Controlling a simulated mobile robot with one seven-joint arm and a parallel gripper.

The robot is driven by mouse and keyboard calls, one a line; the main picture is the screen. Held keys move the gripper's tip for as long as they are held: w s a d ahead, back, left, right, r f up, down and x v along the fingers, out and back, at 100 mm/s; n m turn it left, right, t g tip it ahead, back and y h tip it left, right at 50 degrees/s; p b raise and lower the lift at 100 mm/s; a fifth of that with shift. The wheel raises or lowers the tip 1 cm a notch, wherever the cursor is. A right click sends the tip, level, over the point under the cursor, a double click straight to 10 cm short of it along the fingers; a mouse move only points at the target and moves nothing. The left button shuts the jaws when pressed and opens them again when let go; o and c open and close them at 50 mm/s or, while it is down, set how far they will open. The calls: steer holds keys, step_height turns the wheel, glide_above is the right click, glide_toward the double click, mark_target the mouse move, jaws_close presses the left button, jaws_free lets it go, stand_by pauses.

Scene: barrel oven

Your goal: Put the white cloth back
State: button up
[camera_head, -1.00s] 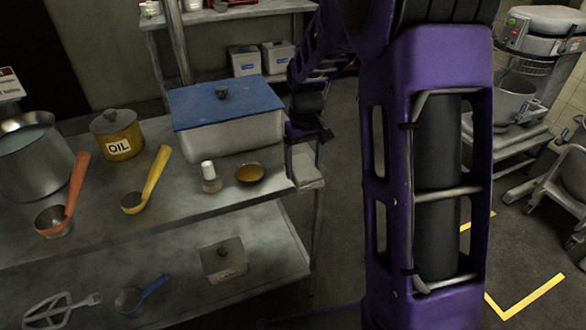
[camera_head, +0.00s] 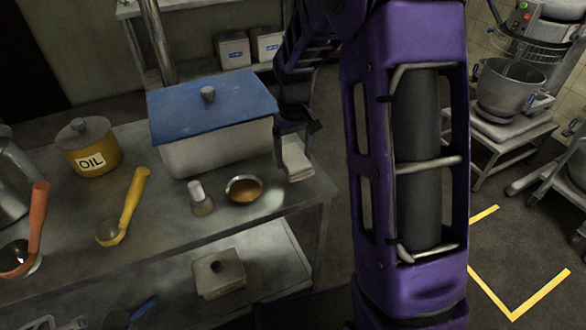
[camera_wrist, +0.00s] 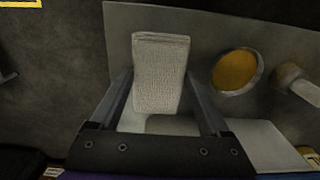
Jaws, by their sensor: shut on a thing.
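The white cloth (camera_head: 296,160) is a folded, pale block at the right end of the steel table, beside the blue-lidded container. My gripper (camera_head: 292,139) is above it in the head view, pointing down. In the wrist view the cloth (camera_wrist: 160,72) lies between the two fingers of my gripper (camera_wrist: 158,90), which are shut on it. The cloth's far end sticks out past the fingertips, over or on the table top near the edge. Whether it touches the table is hard to tell.
A small bowl of yellow contents (camera_head: 244,189) and a small shaker (camera_head: 201,199) stand just left of the cloth. The container with the blue lid (camera_head: 215,150) is behind them. Further left are an oil pot (camera_head: 91,147) and ladles. The table's right edge is close.

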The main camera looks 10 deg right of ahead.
mark_target(294, 158)
steer(key=shift+f+b, duration=0.35)
steer(key=shift+f, duration=1.75)
steer(key=o, duration=1.3)
steer(key=shift+f, duration=0.1)
step_height(294, 158, up, 12)
steer(key=shift+r+p, duration=0.15)
steer(key=shift+p, duration=0.9)
